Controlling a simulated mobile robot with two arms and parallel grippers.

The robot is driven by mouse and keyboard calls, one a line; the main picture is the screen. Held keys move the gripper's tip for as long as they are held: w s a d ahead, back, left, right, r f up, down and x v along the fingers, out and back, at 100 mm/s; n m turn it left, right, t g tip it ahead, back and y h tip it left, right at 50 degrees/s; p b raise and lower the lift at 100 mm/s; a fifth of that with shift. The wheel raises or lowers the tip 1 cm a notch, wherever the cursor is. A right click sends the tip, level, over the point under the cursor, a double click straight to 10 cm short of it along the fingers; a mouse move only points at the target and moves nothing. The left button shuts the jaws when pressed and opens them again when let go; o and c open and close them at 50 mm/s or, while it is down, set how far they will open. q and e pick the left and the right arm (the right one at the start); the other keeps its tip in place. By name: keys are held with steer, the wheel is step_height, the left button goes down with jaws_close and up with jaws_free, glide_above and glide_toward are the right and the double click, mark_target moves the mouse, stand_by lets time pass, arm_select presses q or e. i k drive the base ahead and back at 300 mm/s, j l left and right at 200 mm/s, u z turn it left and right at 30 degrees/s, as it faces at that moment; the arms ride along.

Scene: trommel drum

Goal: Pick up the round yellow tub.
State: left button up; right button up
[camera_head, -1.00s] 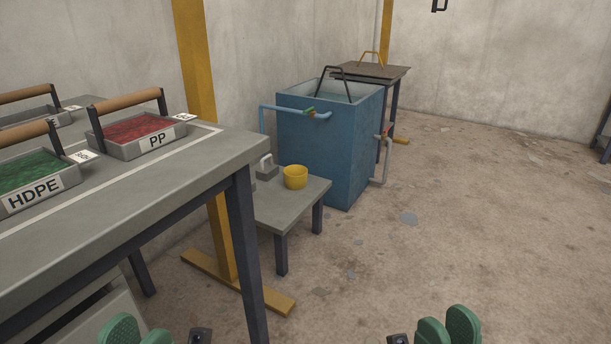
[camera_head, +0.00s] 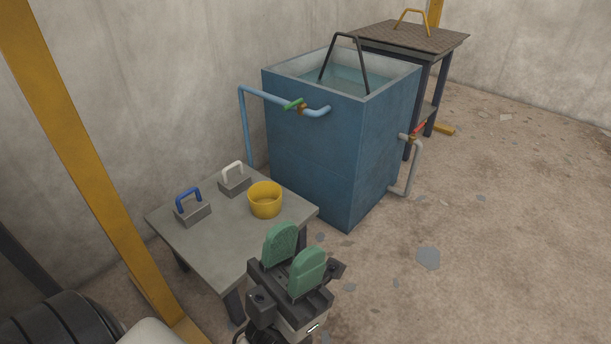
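The round yellow tub (camera_head: 265,201) stands upright on a low grey table (camera_head: 216,245), near its right corner by the blue tank. It looks empty and is fully visible. My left gripper (camera_head: 294,259) has green finger pads and is in front of the table's right edge, just below the tub in the picture. Its pads are apart with nothing between them, and it is not touching the tub. My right gripper is out of view.
A grey block with a blue handle (camera_head: 191,207) and one with a white handle (camera_head: 234,180) stand left of the tub. A blue water tank (camera_head: 318,150) with pipes stands behind. A yellow post (camera_head: 75,150) rises at left. The floor at right is mostly clear.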

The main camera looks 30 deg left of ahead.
mark_target(265, 197)
steer(key=i+l+u, duration=0.1)
steer(key=i+u, duration=0.25)
steer(key=i+l+u, duration=0.2)
steer(key=i+u, duration=0.15)
steer(key=i, duration=0.2)
steer(key=i+l+u, duration=0.95)
steer(key=l+u, duration=0.2)
steer(key=i+l+u, duration=0.2)
steer(key=l+u, duration=0.2)
